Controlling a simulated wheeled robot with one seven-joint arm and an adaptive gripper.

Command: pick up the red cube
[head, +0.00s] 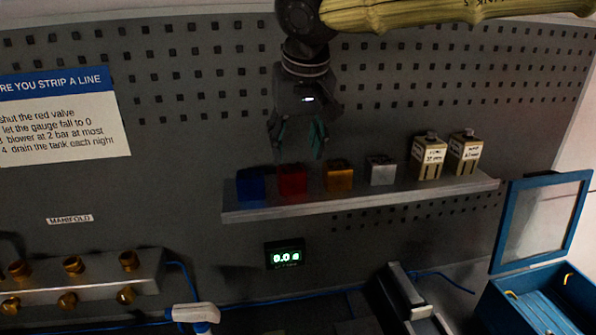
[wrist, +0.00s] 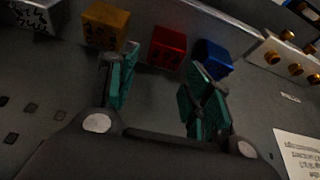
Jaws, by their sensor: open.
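The red cube (head: 292,183) sits on a grey wall shelf (head: 400,192) in the head view, between a blue cube (head: 250,186) and an orange cube (head: 339,178). My gripper (head: 298,150) is open and empty, pointing down above the shelf, over the red and orange cubes. In the wrist view the red cube (wrist: 167,47) shows beyond and between the two teal fingers of my gripper (wrist: 155,85). The blue cube (wrist: 212,57) is partly behind the right finger, and the orange cube (wrist: 106,26) is above the left finger. The fingers appear apart from the red cube.
A pegboard wall (head: 200,80) is behind. Below are a gauge reading 0.0 (head: 285,256), a manifold with brass fittings (head: 90,285) and an open blue box (head: 535,300).

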